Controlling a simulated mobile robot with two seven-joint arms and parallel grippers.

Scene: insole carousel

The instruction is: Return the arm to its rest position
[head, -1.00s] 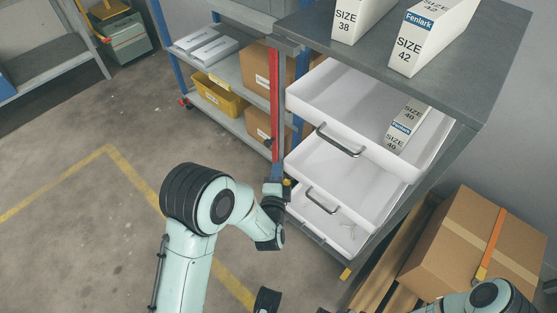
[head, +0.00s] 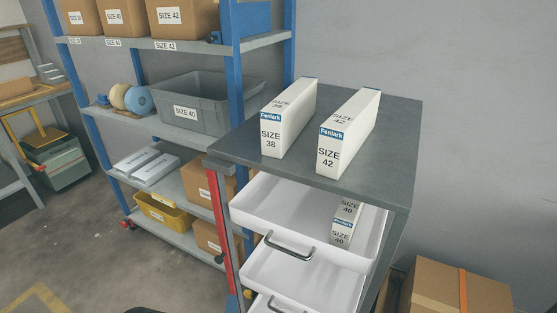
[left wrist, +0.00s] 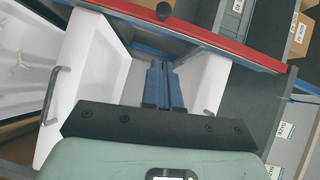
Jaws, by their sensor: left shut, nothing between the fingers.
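My left gripper (left wrist: 164,72) shows in the left wrist view with its two blue-grey fingers together and nothing between them. White drawers lie around and beyond it; I cannot tell whether it touches them. In the head view only a dark sliver of my arm shows at the bottom edge, and the left gripper cannot be made out. The right gripper is in neither view.
A SIZE 38 box (head: 272,137) and a SIZE 42 box (head: 330,155) stand on the cabinet top. A blue-post shelf (head: 228,80) with a grey bin (head: 224,118) and yellow tray (head: 176,222) stands left. A cardboard box (head: 437,288) sits lower right.

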